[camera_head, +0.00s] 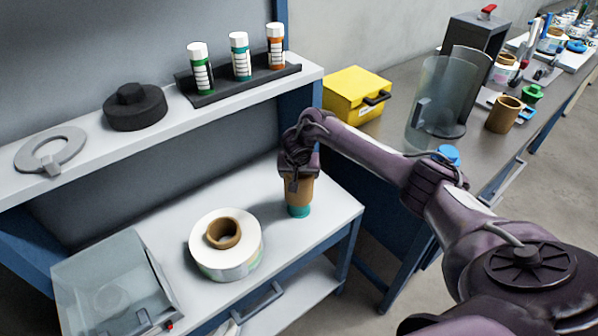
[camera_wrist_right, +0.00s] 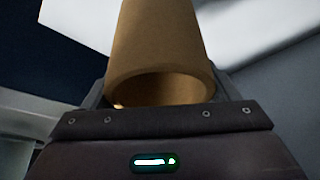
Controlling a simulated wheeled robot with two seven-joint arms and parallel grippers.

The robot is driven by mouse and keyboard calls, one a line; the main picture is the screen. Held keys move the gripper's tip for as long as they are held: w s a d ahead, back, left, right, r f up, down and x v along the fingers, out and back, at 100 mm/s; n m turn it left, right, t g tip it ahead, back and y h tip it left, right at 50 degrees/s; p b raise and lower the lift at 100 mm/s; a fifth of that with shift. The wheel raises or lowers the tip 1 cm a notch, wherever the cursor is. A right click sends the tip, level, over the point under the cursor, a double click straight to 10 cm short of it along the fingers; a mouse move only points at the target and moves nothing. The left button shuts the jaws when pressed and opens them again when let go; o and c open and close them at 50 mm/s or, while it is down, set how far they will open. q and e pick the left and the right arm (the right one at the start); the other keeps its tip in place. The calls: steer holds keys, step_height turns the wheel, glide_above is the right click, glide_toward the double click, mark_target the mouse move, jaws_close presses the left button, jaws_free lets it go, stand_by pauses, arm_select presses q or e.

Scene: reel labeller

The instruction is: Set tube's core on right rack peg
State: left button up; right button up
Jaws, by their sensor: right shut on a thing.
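My right gripper (camera_head: 299,163) is shut on a brown cardboard core (camera_head: 299,191), held upright above the white lower table. A teal band (camera_head: 299,211) shows at the core's lower end; I cannot tell if it belongs to the core or to something under it. In the right wrist view the core (camera_wrist_right: 160,45) rises from between the jaws, its hollow end facing the camera. Three tubes with striped labels, green (camera_head: 200,68), teal (camera_head: 240,56) and orange (camera_head: 275,46), stand on a black rack (camera_head: 205,98) on the upper shelf. I cannot make out a rack peg. My left gripper is not in view.
A white label roll (camera_head: 245,262) with a brown core lies on the lower table, left of the held core. A clear box (camera_head: 112,285) stands at front left. A black hub (camera_head: 135,107) and grey ring (camera_head: 40,150) lie on the shelf. A yellow case (camera_head: 352,92) is behind my arm.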

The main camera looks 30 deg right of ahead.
steer(key=shift+f+b, duration=1.35)
steer(key=shift+f, duration=1.5)
steer(key=o, duration=0.9)
steer(key=p+v, duration=0.2)
steer(key=v, duration=0.5)
steer(key=shift+s+a+r, duration=0.1)
steer(key=shift+r, duration=0.25)
